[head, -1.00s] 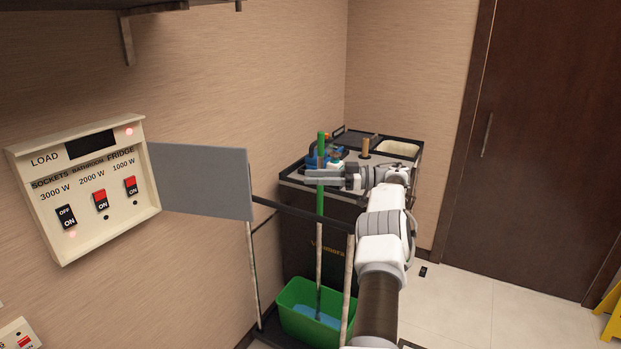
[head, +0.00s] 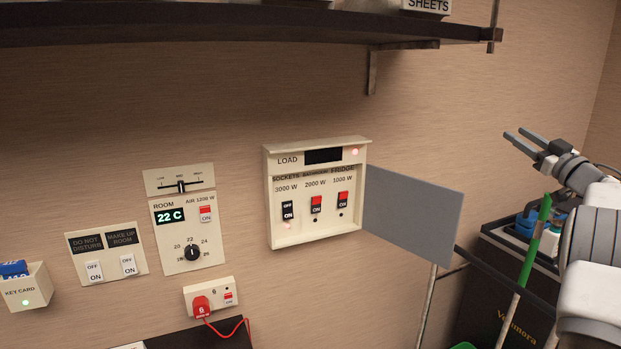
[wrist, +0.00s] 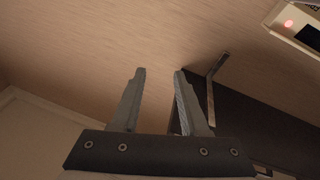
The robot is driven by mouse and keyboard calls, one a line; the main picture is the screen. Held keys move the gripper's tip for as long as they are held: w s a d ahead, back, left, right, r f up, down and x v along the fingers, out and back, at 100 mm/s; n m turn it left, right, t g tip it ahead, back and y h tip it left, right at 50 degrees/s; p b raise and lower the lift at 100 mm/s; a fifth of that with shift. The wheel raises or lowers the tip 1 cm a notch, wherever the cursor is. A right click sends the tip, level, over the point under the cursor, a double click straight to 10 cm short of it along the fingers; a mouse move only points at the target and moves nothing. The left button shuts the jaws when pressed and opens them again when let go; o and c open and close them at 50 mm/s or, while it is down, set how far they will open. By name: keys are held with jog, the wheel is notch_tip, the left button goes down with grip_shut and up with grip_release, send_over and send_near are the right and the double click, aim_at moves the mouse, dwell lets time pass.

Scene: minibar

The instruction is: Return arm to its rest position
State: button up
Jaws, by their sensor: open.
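My gripper (head: 525,142) is at the right of the head view, raised above the dark cart and pointing up and left. Its two grey fingers are apart with nothing between them. In the wrist view the same open fingers (wrist: 158,100) stand against the wall and the underside of a dark shelf. My arm comes in from the right edge of the head view.
The load panel (head: 315,195) is on the wall with its grey door (head: 412,214) swung open, left of my arm. A dark shelf (head: 250,25) runs above, with a bracket. The cart (head: 510,290) and a green-handled mop (head: 535,240) stand below my gripper.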

jog(key=a+r+m+h, duration=0.4)
jog(key=r+m+h, duration=0.1)
jog(key=r+h, duration=0.25)
jog(key=s+a+m+g+h, duration=0.3)
jog(key=s+a+m+h, duration=0.1)
jog(key=s+a, duration=0.3)
jog(key=s+a+f+n+g+y, duration=0.1)
jog(key=s+a+f+g, duration=0.3)
jog(key=s+a+f, duration=0.5)
jog(key=s+a+f+n+g+y, duration=0.1)
jog(key=s+a+f+g+y, duration=0.2)
jog(key=s+a+f, duration=0.5)
jog(key=s+a+f+n+g+y, duration=0.2)
jog(key=s+a+f+g, duration=0.3)
jog(key=s, duration=1.2)
jog(key=a+f, duration=0.4)
jog(key=a, duration=0.2)
jog(key=shift+s+f+y, duration=0.3)
jog(key=shift+y, duration=0.05)
